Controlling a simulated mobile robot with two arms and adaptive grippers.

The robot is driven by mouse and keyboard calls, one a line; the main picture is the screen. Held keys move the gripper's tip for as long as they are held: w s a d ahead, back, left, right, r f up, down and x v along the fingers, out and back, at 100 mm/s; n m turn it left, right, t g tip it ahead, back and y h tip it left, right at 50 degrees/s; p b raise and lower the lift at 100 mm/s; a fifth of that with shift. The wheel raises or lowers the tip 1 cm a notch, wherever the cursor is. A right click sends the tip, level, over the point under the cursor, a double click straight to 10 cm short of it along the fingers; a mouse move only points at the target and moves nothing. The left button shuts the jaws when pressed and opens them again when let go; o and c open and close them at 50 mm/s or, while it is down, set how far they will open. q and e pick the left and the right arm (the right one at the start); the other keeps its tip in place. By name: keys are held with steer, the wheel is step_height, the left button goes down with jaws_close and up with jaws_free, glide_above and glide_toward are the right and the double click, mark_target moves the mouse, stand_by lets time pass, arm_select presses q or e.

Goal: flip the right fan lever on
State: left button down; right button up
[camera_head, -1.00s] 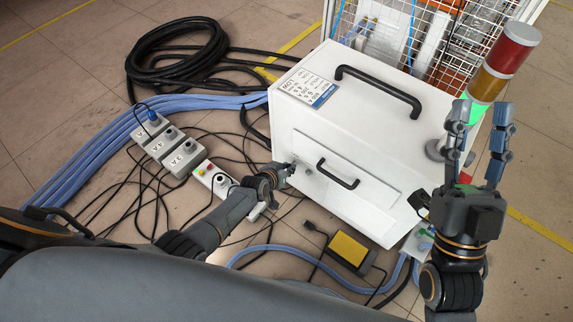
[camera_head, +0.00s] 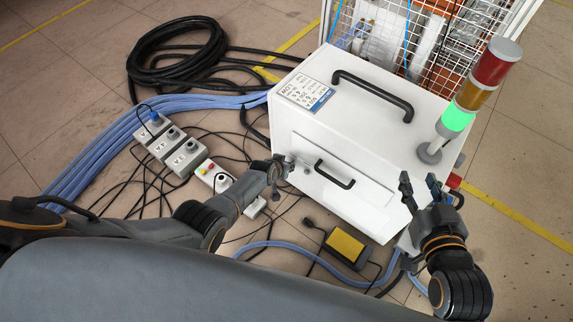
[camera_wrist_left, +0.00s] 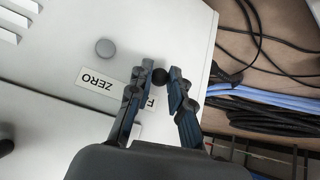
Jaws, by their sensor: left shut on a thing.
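The white heater cabinet (camera_head: 345,130) stands in the middle of the head view. My left gripper (camera_head: 288,167) is at the left part of its front face. In the left wrist view, my left gripper (camera_wrist_left: 161,72) is shut on a small black ball knob (camera_wrist_left: 160,77), which shows between its fingertips. A "ZERO" label (camera_wrist_left: 98,86) and a second label, mostly covered by a finger, sit beside it. The knob's stem is hidden, and I cannot tell its on or off position. My right gripper (camera_head: 419,180) is open and empty, in front of the cabinet's right side.
A light tower (camera_head: 457,118) with green lit stands at the cabinet's right. A black front handle (camera_head: 335,175) is right of my left gripper. Grey control boxes (camera_head: 175,145), cables and a yellow pedal (camera_head: 345,246) lie on the floor.

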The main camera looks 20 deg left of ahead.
stand_by(0.4)
arm_select(q)
steer(key=c, duration=1.2)
jaws_free()
steer(key=shift+r, duration=0.1)
steer(key=v, duration=1.2)
